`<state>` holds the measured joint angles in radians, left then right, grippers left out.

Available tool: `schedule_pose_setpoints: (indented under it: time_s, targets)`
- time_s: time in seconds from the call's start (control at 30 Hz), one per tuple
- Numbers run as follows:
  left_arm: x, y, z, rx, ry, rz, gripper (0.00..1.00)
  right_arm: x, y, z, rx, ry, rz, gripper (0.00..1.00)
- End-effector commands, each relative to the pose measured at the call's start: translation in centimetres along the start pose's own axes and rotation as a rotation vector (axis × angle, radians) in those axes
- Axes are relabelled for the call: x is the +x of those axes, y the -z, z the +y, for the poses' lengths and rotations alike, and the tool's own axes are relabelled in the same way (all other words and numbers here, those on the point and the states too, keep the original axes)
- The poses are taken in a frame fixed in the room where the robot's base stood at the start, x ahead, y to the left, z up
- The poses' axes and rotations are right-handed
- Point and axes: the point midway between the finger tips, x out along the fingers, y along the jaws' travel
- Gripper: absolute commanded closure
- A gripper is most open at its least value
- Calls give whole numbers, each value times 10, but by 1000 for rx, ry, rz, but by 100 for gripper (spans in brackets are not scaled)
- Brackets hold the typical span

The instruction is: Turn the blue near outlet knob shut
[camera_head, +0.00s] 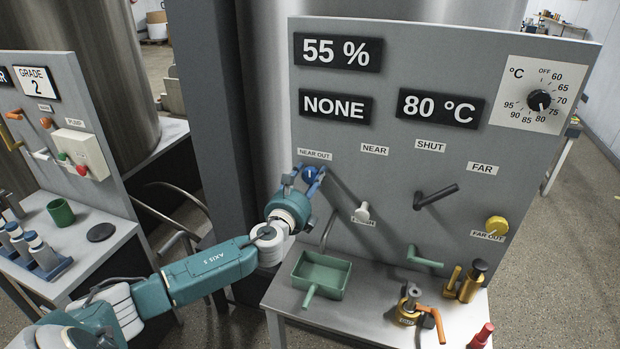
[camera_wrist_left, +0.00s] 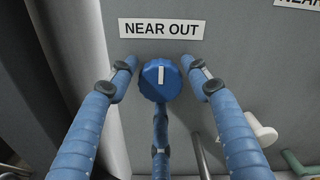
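The blue near outlet knob (camera_head: 309,174) is on the grey panel under the "NEAR OUT" label (camera_head: 315,154). In the left wrist view the knob (camera_wrist_left: 160,80) faces me, its white mark standing upright. My left gripper (camera_head: 307,170) is at the panel around the knob. In the left wrist view the gripper (camera_wrist_left: 163,64) has one blue finger on each side of the knob and a third below it. Narrow gaps show at both sides, so the fingers are open. Whether the lower finger touches cannot be told. My right gripper is not in view.
A white knob (camera_head: 362,212), a dark lever (camera_head: 435,196) and a yellow knob (camera_head: 496,226) sit further right on the panel. A green tray (camera_head: 337,277) and brass fittings (camera_head: 408,307) stand on the table below. A grey column (camera_head: 215,110) rises to the left.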

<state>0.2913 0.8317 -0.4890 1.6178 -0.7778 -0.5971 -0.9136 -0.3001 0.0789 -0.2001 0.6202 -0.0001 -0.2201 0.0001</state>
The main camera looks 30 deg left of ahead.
Motion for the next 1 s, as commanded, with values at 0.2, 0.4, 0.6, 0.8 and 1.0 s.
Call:
schedule_pose_setpoints:
  time_s: [0.2,0.4,0.6,0.8,1.0]
  targets:
    - [0,0,0,-2,0,0,41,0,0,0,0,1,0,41]
    - [-6,1,0,-2,0,2,41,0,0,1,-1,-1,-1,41]
    - [-38,2,1,-1,0,5,41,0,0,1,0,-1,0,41]
    - [-80,2,1,0,0,4,41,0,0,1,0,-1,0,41]
    - [-109,1,1,0,-1,3,41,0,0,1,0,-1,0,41]
